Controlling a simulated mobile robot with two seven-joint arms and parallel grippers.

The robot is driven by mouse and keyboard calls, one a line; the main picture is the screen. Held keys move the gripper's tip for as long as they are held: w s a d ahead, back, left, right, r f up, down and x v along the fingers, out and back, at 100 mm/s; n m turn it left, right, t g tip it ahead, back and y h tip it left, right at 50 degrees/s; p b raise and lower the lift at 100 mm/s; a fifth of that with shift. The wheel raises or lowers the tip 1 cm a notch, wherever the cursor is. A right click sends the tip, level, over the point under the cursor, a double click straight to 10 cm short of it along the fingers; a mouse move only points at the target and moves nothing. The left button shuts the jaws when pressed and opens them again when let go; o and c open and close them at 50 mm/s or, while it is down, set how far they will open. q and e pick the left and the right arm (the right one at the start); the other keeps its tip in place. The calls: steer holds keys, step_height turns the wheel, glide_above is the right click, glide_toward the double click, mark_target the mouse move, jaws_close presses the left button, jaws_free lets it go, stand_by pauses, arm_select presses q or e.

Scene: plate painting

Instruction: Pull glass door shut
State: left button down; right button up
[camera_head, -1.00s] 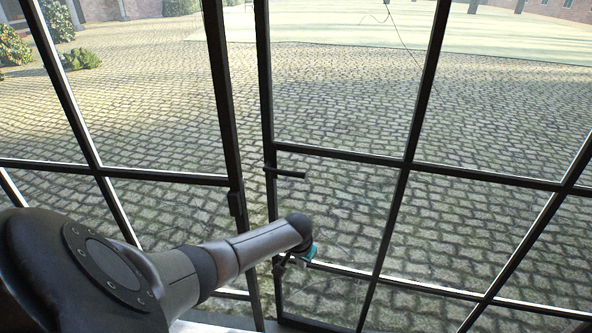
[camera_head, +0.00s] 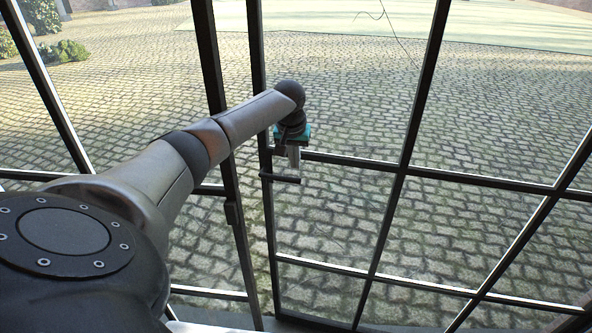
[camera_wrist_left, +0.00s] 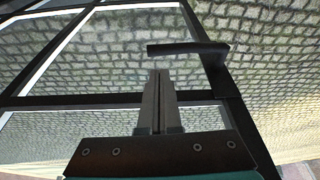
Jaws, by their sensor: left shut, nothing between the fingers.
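The glass door (camera_head: 345,159) is a black-framed grid of panes on the right in the head view. Its left edge stands apart from the dark post (camera_head: 232,190), leaving a gap. A short black lever handle (camera_head: 281,179) sticks out from that edge; it also shows in the left wrist view (camera_wrist_left: 180,49). My left gripper (camera_head: 294,170) is shut and empty, close to the handle. In the left wrist view, its fingertips (camera_wrist_left: 158,76) lie just below the handle in the picture; whether they touch it I cannot tell. My right gripper is not in view.
Fixed-looking black-framed glazing (camera_head: 60,105) stands left of the gap, with my left arm across it. Beyond the glass lies a cobbled yard (camera_head: 130,105) with bushes (camera_head: 62,50) and a pale flat area (camera_head: 480,25) farther off.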

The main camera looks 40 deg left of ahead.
arm_select(q)
steer(key=shift+b+x, duration=0.5)
steer(key=shift+x, duration=2.05)
steer(key=shift+f, duration=0.1)
